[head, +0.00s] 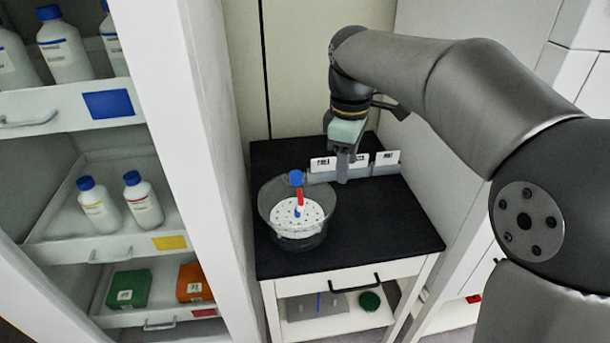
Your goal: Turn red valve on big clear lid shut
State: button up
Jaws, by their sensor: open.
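A round clear vessel (263,211) stands on the black table top, with a white perforated plate (290,218) showing through it. The edge between the clear lid and the vessel body is hard to make out. A red valve part (300,196) shows over the plate, just below a blue round piece (296,178). The valve's exact angle is too small to tell. My gripper (342,177) points down behind and to the right of the clear vessel, apart from the red valve. It is open, seen edge-on, with nothing visible between its fingers.
A grey rack with white labelled cards (385,158) lies along the back of the black table (385,225), close to my gripper. A white shelf unit with bottles (142,200) stands on the left. The table's front right is clear.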

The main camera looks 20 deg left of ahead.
aim_at(300, 194)
jog(key=w+a+r+n+p, duration=0.1)
jog(key=w+a+r+n, duration=0.15)
jog(key=a, duration=0.25)
jog(key=w+a+r+n, duration=0.1)
jog(key=a+n, duration=0.3)
jog(key=a, duration=0.2)
jog(key=f, duration=1.7)
jog(key=shift+d, duration=0.3)
jog(key=shift+c, duration=0.4)
jog(key=c, duration=0.6)
